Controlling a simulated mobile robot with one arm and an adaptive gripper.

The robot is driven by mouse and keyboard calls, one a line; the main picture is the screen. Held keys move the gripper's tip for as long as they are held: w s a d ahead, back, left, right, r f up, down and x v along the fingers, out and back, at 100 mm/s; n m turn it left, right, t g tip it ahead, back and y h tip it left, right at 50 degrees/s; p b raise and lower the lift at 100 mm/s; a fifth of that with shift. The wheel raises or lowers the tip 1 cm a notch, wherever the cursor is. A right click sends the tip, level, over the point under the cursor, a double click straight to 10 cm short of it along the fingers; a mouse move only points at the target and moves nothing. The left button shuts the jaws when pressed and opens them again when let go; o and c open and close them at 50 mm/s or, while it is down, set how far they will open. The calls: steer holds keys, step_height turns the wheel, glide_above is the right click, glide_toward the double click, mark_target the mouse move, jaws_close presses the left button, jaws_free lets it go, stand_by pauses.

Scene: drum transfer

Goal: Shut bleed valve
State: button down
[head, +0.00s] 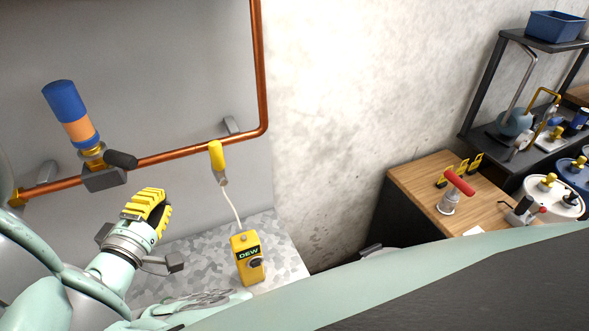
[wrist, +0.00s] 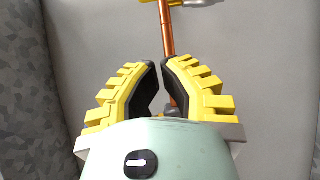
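A valve (head: 104,179) with a grey body and brass neck sits on the copper pipe at the left of the head view. A stubby black handle (head: 121,159) sticks out to its right, and a blue and orange cylinder (head: 74,115) stands tilted above it. My gripper (head: 155,195), with yellow ribbed fingers, is below and right of the valve, apart from it. In the wrist view my gripper (wrist: 160,65) shows a narrow gap between its fingertips, with nothing held. The valve is mostly hidden behind the fingers there.
The copper pipe (head: 190,150) runs along the grey panel, then turns up. A yellow probe (head: 217,157) on it is cabled to a yellow DEW meter (head: 247,257) on the metal bench. A wooden table (head: 415,190) and dark shelving stand at the right.

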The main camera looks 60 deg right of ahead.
mark_target(219, 164)
steer(key=s+d+p+x, duration=0.1)
steer(key=s+p+x, duration=0.1)
steer(key=p+x, duration=0.5)
steer(key=shift+s+x, duration=0.3)
steer(key=shift+x, duration=2.5)
steer(key=shift+s+d, duration=0.1)
steer(key=shift+d, duration=0.1)
steer(key=shift+s+d+m, duration=0.1)
steer(key=shift+d+m, duration=0.15)
steer(key=shift+m, duration=0.05)
steer(key=shift+s+d+r+m+y, duration=0.15)
steer(key=shift+m+y, duration=0.15)
steer(key=shift+y, duration=0.1)
